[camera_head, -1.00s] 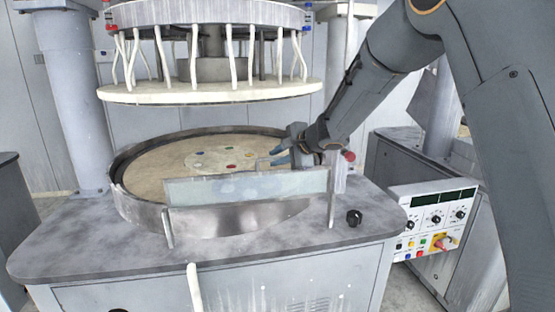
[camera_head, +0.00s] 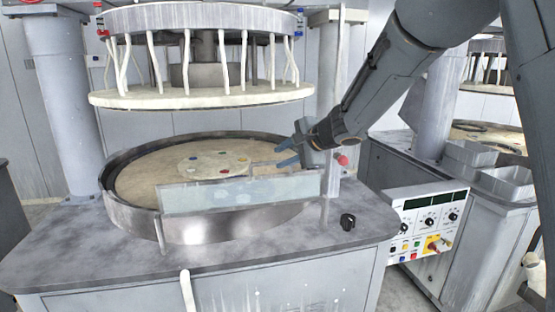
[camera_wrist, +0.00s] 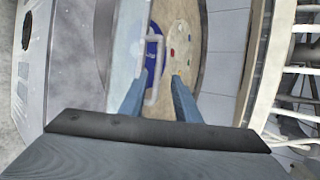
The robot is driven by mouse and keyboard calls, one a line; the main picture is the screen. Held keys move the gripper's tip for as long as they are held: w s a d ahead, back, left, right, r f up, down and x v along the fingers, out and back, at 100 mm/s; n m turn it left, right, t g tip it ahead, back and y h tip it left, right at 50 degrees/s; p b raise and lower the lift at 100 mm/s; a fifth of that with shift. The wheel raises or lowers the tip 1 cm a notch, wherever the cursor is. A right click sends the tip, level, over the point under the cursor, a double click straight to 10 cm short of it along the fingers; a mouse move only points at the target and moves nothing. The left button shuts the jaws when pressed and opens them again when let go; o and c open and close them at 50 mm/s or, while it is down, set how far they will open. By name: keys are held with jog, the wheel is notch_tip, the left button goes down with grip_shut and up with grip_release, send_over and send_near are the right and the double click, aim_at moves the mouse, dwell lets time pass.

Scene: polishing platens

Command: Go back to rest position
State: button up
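My gripper (camera_head: 277,153) is open and empty in the head view, above the right rim of the lower round platen (camera_head: 140,185), beside the end of the clear guard. In the wrist view, the two blue-grey fingers of my gripper (camera_wrist: 158,80) stand apart. Beyond them lies a blue disc (camera_wrist: 151,58) with a pale handle (camera_wrist: 161,72) on the platen; it looks apart from the fingers. In the head view the disc is mostly hidden by the guard.
The clear guard (camera_head: 215,195) stands along the platen's front. A pale upper plate (camera_head: 200,97) hangs above. A red knob (camera_head: 342,160) is just right of my gripper. A black knob (camera_head: 348,221) and a control panel (camera_head: 428,222) are at the right. A second machine with grey bins (camera_head: 505,183) stands behind.

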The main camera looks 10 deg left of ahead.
jog(key=shift+d+r, duration=0.1)
jog(key=s+d+f+n+h+b, duration=0.2)
jog(key=s+d+f+h+b, duration=0.15)
jog(key=d+f, duration=0.55)
jog(key=s+d+f+n+h+b, duration=0.35)
jog(key=d+f, duration=0.25)
jog(key=d, duration=0.5)
jog(key=s+d+f+n+g+b, duration=0.1)
jog(key=s+d+f+n+g, duration=0.1)
jog(key=s+f, duration=0.3)
jog(key=s+d+f+n+g+h+b, duration=0.1)
jog(key=s+f, duration=0.4)
jog(key=s, duration=0.6)
jog(key=s+d+f+n+g+b, duration=0.2)
jog(key=s+f+n+g, duration=0.1)
jog(key=s, duration=0.4)
jog(key=shift+s+d+f+g, duration=0.3)
jog(key=shift+s+d+f, duration=0.1)
jog(key=shift+f, duration=0.5)
